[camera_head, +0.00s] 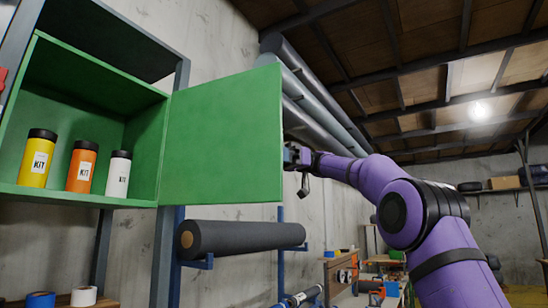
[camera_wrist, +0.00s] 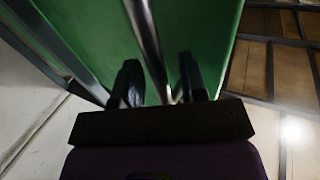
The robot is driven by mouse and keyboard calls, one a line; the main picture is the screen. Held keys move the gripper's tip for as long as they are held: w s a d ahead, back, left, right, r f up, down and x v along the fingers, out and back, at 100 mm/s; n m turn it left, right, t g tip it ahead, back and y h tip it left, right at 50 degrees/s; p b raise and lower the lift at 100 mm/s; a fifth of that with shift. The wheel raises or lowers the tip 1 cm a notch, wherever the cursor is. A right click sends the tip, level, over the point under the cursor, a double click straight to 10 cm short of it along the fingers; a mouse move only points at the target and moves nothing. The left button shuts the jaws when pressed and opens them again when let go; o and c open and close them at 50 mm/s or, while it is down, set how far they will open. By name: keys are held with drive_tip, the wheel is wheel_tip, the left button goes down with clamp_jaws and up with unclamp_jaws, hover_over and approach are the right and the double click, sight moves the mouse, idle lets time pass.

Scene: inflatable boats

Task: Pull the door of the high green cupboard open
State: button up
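The high green cupboard (camera_head: 60,195) is at the left in the head view. Its green door (camera_head: 222,135) stands swung wide open, hinged at the cupboard's right side. My gripper (camera_head: 298,158) is at the door's free right edge, partly hidden behind it. In the wrist view the door (camera_wrist: 215,45) fills the upper middle. A metal bar handle (camera_wrist: 146,30) runs in between the two dark fingers of my gripper (camera_wrist: 158,66). The fingers are apart, with a gap seen on each side of the bar. The handle is hidden in the head view.
A yellow bottle (camera_head: 38,160), an orange bottle (camera_head: 81,168) and a white bottle (camera_head: 118,175) stand inside the cupboard. A dark roll (camera_head: 240,237) lies on a rack below the door. Grey rolls (camera_head: 320,110) are behind the door.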

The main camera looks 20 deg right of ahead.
drive_tip(key=w+d, duration=0.1)
drive_tip(key=d, duration=0.9)
drive_tip(key=shift+w+d, duration=0.35)
drive_tip(key=shift+w, duration=0.05)
